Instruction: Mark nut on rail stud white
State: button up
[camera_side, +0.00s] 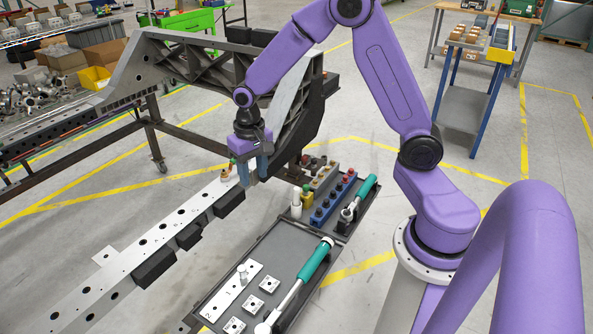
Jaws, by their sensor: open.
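The silver rail (150,237) runs from the lower left up to the middle of the picture, with dark holes along its top. Near its far end, a small upright piece with orange and green on it (232,162) stands beside my gripper, and a small brownish piece (226,174) sits at its foot. I cannot tell which part is stud or nut. My gripper (252,181) is open, pointing down by the rail's far end; nothing is clearly seen between its blue fingers. A white bottle-shaped item (296,207) and a yellow one (307,196) stand upright on the dark tray.
The dark tray (215,297) carries a teal-handled wrench (315,262), a plate and several square blocks. Behind it are a blue socket rack (333,199) and another teal-handled tool (366,187). The large grey chassis frame (190,62) stands close behind my gripper.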

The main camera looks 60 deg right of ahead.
jog(key=w+d+f+m, duration=0.4)
jog(key=w+d+f, duration=0.1)
jog(key=d, duration=0.3)
jog(key=m, duration=1)
send_over(296, 188)
notch_tip(296, 188, down, 15)
jog(key=shift+a+r, duration=0.1)
jog(key=shift+s+d+f+m, duration=0.1)
jog(key=shift+d+f+m, duration=0.15)
jog(key=shift+f, duration=0.25)
jog(key=shift+a+f, duration=0.1)
jog(key=shift+f, duration=4.55)
grip_shut()
jog(key=shift+r, duration=3.75)
